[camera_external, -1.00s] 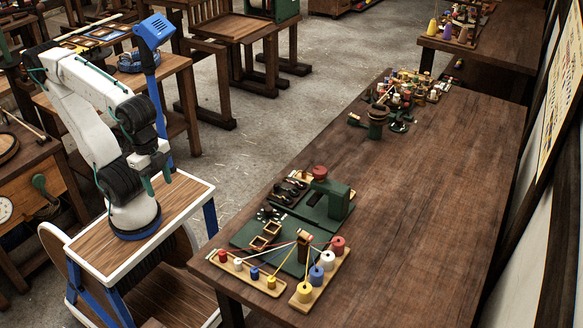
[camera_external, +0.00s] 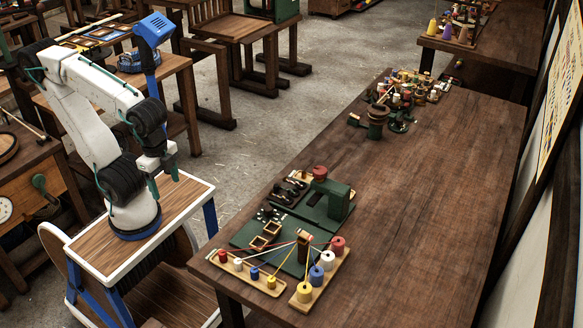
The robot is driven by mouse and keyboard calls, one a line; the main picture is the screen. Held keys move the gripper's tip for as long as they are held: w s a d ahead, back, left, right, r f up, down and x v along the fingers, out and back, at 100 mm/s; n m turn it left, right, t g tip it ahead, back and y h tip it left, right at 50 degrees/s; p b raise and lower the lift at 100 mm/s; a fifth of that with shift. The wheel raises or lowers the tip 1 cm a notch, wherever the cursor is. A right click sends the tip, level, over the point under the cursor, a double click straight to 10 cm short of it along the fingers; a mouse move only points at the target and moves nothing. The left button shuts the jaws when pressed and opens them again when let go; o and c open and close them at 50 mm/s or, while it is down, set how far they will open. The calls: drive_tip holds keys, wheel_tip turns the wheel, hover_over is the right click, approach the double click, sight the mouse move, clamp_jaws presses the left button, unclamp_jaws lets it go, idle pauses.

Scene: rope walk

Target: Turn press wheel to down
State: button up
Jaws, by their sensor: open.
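I cannot tell for certain which part is the press wheel. A green block-shaped machine (camera_external: 329,201) stands on the long wooden table, with a round red piece (camera_external: 319,172) behind it and small dark parts (camera_external: 288,190) to its left. My gripper (camera_external: 163,176) is open and empty. It hangs above my own wooden deck, left of the table and well apart from everything on it. Its green fingertips are small in view.
A green plate with coloured spools and strings (camera_external: 304,291) lies at the table's near end. A dark green round-topped device (camera_external: 377,118) and a cluster of small parts stand farther back. The table's right half (camera_external: 450,200) is bare. A side bench (camera_external: 40,190) is at the left.

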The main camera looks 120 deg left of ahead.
drive_tip(key=w+a+n+g, duration=0.2)
drive_tip(key=w+a+n, duration=0.2)
drive_tip(key=w+a, duration=0.9)
drive_tip(key=n+t, duration=0.1)
drive_tip(key=n, duration=0.3)
hover_over(320, 170)
wheel_tip(320, 170, down, 3)
drive_tip(key=shift+r, duration=0.1)
wheel_tip(320, 170, down, 8)
drive_tip(key=shift+r, duration=0.25)
drive_tip(key=c, duration=1)
